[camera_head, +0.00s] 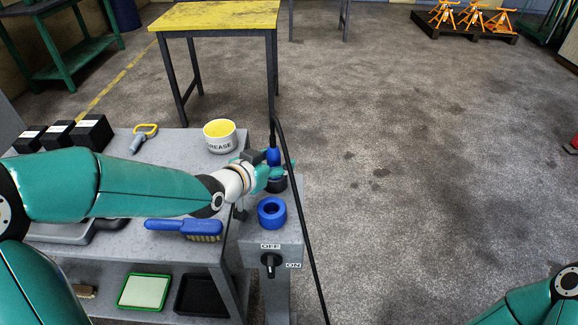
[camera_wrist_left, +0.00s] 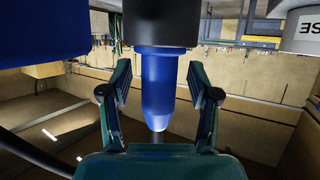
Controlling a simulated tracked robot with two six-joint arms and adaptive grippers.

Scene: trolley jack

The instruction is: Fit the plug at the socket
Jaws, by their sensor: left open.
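The blue plug (camera_head: 273,156) stands upright, its black cable rising from its top and looping down to the right. In the left wrist view the plug (camera_wrist_left: 158,85) tapers between my fingers, with a dark collar or holder (camera_wrist_left: 160,22) at its wide end. My left gripper (camera_head: 268,172) is around the plug; in the wrist view its fingers (camera_wrist_left: 160,95) are open, with a gap on each side. The blue ring socket (camera_head: 272,212) sits nearer on the grey pedestal, and appears empty. My right gripper is outside the view; only its arm shows lower right.
The grey pedestal (camera_head: 276,243) has a black rotary switch (camera_head: 269,261) with OFF and ON labels. A grease tub (camera_head: 220,136), a blue-handled brush (camera_head: 183,227) and black boxes (camera_head: 92,132) lie on the workbench. The cable (camera_head: 304,240) hangs right of the pedestal.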

